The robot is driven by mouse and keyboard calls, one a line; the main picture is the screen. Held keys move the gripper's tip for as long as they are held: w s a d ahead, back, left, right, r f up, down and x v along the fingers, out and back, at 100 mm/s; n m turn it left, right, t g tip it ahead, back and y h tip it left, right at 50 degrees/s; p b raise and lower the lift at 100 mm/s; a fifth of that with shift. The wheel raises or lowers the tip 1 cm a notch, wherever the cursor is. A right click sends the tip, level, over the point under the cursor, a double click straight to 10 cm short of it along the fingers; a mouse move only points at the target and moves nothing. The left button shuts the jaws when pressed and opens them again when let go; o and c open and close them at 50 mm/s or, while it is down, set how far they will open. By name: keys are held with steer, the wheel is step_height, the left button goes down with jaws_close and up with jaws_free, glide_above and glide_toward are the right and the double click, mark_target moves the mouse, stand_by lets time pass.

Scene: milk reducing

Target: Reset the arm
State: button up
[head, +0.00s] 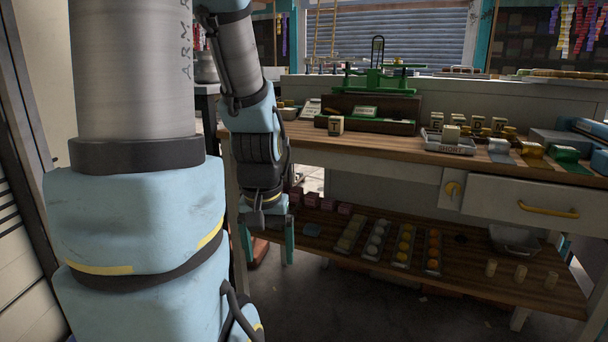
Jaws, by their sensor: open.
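My arm fills the left side of the head view, with a large blue and grey link close to the camera. Its far links come down from the top to the left end of the wooden workbench (310,140). My gripper (264,216) hangs low there, pointing down beside the bench's left side. It is small and dark in the picture; its jaws are open, and I see nothing held between them.
The bench top holds a block marked T (336,125), a green scale (376,82) and a tray marked SHORT (449,145). The lower shelf (340,257) carries trays of round pieces, pink blocks (325,203) and a clear bowl (514,239). A yellow-handled drawer (530,205) is shut.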

step_height(320, 180, up, 13)
steer(key=p, duration=1.1)
steer(key=shift+p, duration=0.3)
